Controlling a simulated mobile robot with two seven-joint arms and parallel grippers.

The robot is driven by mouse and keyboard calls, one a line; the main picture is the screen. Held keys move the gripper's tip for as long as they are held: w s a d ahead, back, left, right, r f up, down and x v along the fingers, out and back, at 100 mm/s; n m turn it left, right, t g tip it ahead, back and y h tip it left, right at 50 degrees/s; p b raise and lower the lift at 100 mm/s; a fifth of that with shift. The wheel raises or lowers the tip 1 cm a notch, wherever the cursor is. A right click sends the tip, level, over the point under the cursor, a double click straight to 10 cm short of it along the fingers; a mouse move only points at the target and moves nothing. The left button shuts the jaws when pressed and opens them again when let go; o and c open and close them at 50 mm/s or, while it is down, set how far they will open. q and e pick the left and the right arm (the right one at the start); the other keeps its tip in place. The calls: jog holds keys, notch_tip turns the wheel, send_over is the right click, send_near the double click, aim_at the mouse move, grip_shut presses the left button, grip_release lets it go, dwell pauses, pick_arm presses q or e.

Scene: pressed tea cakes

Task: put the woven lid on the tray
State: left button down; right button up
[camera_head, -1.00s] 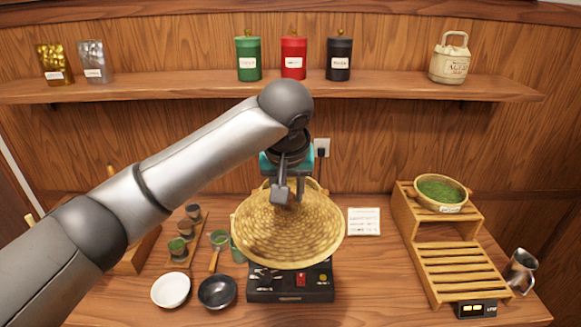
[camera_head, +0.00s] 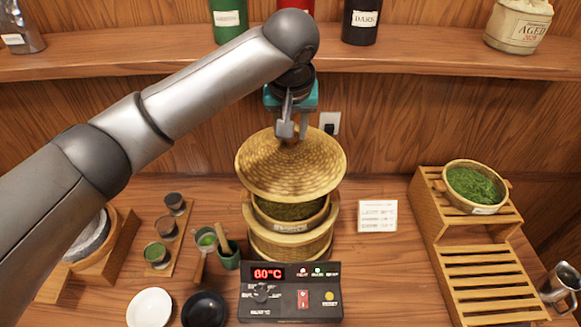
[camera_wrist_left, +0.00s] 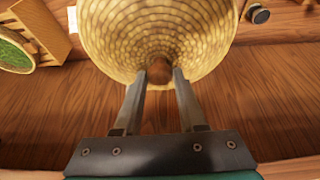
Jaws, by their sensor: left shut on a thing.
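The woven lid (camera_head: 291,172) is a round, domed straw lid with a small brown knob. My left gripper (camera_head: 290,134) is shut on the knob and holds the lid, slightly tilted, over the tray. The left wrist view shows the fingers (camera_wrist_left: 159,82) on both sides of the knob, with the lid (camera_wrist_left: 150,30) beyond. The round woven tray (camera_head: 291,227) holds dark green leaf and sits in a bamboo steamer (camera_head: 290,248). The lid hides the tray's back part. I cannot tell whether the lid touches the tray's rim. My right gripper is not in view.
A control box (camera_head: 291,293) reading 60°C stands in front of the steamer. A green cup (camera_head: 230,256) and bowls are at left. A wooden rack (camera_head: 478,250) with a basket of green leaf (camera_head: 475,187) stands at right. A shelf (camera_head: 400,62) runs behind.

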aim_at(290, 143)
pick_arm(q)
jog(key=f, duration=0.3)
jog(key=shift+s+a+f, duration=0.1)
jog(key=shift+s+f, duration=0.1)
jog(key=shift+f, duration=0.2)
notch_tip(290, 143, down, 4)
jog(key=shift+r+p, duration=0.1)
jog(key=shift+p, duration=0.25)
jog(key=shift+w, duration=0.1)
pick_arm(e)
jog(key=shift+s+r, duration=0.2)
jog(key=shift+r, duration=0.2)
pick_arm(q)
jog(key=shift+f, duration=0.2)
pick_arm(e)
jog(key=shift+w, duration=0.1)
pick_arm(q)
jog(key=shift+f, duration=0.5)
jog(key=shift+c, duration=2.4)
grip_release()
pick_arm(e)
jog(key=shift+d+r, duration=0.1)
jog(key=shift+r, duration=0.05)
pick_arm(q)
jog(key=shift+r, duration=0.1)
jog(key=shift+r, duration=0.25)
jog(key=v, duration=1.2)
jog(key=shift+r, duration=0.25)
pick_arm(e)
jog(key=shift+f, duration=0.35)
